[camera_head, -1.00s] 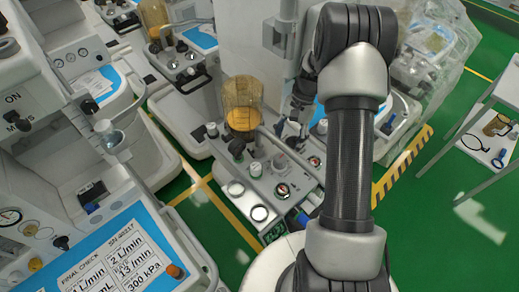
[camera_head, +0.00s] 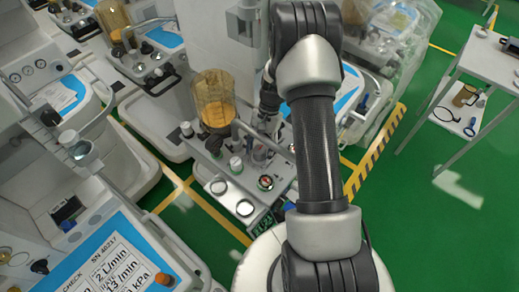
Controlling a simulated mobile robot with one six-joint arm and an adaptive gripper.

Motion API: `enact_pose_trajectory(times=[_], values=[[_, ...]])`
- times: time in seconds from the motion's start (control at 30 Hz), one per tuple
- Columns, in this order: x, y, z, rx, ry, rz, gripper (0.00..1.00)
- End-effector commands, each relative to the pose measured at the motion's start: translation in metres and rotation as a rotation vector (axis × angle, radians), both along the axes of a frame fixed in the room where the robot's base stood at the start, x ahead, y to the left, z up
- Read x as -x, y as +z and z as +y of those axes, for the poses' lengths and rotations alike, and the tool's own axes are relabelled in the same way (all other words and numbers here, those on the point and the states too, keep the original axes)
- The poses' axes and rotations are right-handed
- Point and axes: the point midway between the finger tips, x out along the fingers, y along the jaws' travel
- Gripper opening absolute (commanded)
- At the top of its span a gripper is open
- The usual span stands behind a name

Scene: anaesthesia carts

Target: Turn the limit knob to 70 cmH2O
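The middle cart's control panel (camera_head: 222,172) carries several knobs and gauges. A white knob (camera_head: 236,165) stands near its middle, and a greyish knob (camera_head: 260,154) stands to the right of it. I cannot tell which is the limit knob, and no scale marks are readable. My gripper (camera_head: 262,134) is small and dark, just above and behind the greyish knob. My arm and wrist partly cover it. I cannot see whether its fingers are apart or whether they touch the knob.
A clear canister with orange filling (camera_head: 214,103) and a pale tube stand close to the left of my gripper. Other carts stand left and behind. A white side table (camera_head: 485,62) stands at right, with open green floor (camera_head: 420,190) before it.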

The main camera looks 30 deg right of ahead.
Motion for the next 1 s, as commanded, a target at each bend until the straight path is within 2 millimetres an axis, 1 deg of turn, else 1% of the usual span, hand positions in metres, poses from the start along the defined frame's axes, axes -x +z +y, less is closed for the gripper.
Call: enact_pose_trajectory(times=[0.03, 0.07, 0.63, 0.87, 1.0], values=[[0.0000, 0.0002, -0.0001, 0.000, 0.000, 0.000, 0.54], [0.0000, 0.0002, -0.0001, 0.000, 0.000, 0.000, 0.52], [0.0000, 0.0004, -0.0002, 0.000, 0.000, 0.000, 0.14], [0.0001, 0.0006, -0.0004, 0.000, -0.018, 0.000, 0.13], [0.0006, 0.0012, -0.0003, -0.002, -0.074, 0.001, 0.13]])
